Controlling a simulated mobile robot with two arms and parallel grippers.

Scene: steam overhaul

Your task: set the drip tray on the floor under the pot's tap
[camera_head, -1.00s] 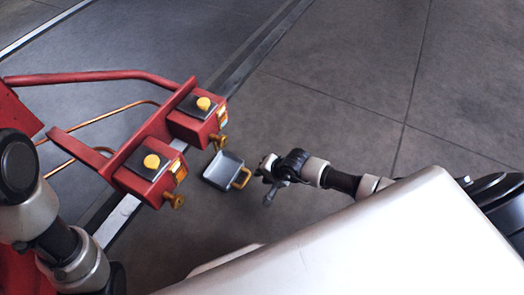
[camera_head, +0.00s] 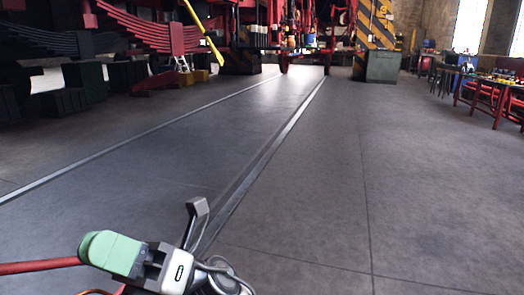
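The drip tray and the pot's tap are not in view now. Whether the fingers are open or shut does not show. My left gripper is not in view.
A red pipe (camera_head: 38,266) enters at the lower left. Two floor rails (camera_head: 282,132) run to a red machine at the back. A striped yellow and black post (camera_head: 377,25) stands there. Red-legged benches (camera_head: 487,100) stand at the right. The middle and right floor is clear.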

